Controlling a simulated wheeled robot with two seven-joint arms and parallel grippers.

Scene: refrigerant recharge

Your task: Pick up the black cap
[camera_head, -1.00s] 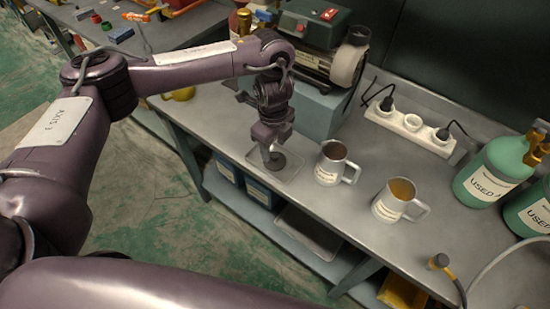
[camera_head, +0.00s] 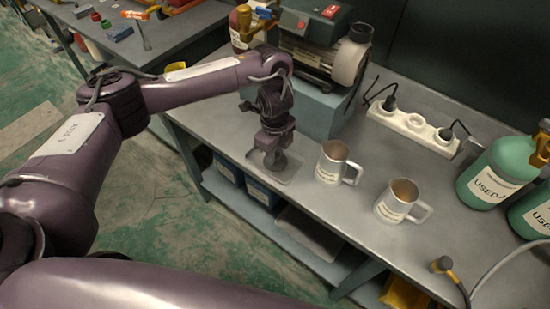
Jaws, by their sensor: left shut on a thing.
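My left gripper (camera_head: 273,150) reaches down from above over the left part of the workbench. It is shut on the black cap (camera_head: 276,162), a small dark round piece at its fingertips. The cap is at a clear, flat square tray (camera_head: 288,180); I cannot tell whether it still touches the tray. The gripper hides part of the cap. My right gripper is out of view.
Two metal mugs (camera_head: 331,163) (camera_head: 396,201) stand just right of the tray on the workbench (camera_head: 345,230). A pump (camera_head: 320,50) on a grey box is behind. A white power strip (camera_head: 412,128) and green gas bottles (camera_head: 490,170) are to the right.

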